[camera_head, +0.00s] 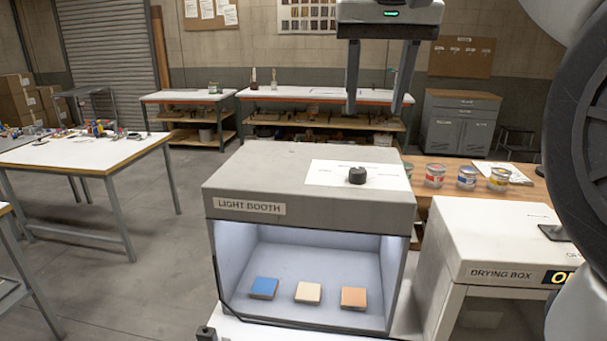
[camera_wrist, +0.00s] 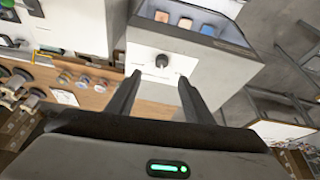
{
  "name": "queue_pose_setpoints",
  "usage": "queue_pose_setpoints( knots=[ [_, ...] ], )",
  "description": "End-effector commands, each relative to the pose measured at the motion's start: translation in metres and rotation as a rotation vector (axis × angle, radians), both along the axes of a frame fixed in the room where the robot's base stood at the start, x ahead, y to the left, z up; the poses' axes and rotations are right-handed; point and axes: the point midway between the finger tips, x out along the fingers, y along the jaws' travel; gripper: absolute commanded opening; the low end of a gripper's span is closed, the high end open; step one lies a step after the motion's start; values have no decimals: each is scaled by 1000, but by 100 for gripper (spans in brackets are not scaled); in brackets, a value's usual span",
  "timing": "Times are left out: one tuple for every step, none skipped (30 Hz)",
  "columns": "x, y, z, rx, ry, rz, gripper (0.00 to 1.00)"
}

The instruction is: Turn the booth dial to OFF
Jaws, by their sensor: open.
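The light booth (camera_head: 230,170) is a grey box with a lit interior, standing in front of me in the head view. Its black dial (camera_head: 357,175) sits on a white label plate (camera_head: 325,174) on the booth's top. The dial's pointer direction and the plate's words are too small to read. My gripper (camera_head: 377,108) is open and empty, pointing down above and behind the dial, apart from it. In the wrist view the dial (camera_wrist: 162,61) shows on the white plate (camera_wrist: 148,68), beyond and between my two fingers (camera_wrist: 154,84).
Blue, cream and orange tiles (camera_head: 308,292) lie inside the booth. A white drying box (camera_head: 490,235) stands at its right. Several paint tubs (camera_head: 467,178) stand on a wooden surface behind it. The air above the booth's top is clear apart from my gripper.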

Motion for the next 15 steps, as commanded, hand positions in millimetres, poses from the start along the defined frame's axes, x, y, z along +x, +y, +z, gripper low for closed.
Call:
queue_pose_setpoints(
  knots=[
    [6,-1,1,4,2,-5,47],
    [8,-1,3,6,2,-6,47],
    [10,-1,5,8,4,-9,47],
    [11,-1,5,9,4,-11,47],
    [12,-1,5,10,4,-11,47],
    [13,-2,3,10,5,-13,47],
    [14,-2,1,10,6,-13,47],
    [16,-2,-2,11,7,-13,47],
    [17,-2,-8,11,8,-13,47],
    [19,-2,-12,11,8,-13,47],
    [21,-3,-17,11,7,-13,47],
    [23,-3,-25,10,9,-14,47],
    [26,-3,-31,11,8,-13,47],
    [28,-4,-37,10,9,-14,47],
    [32,-4,-45,11,8,-13,47]
  ],
)
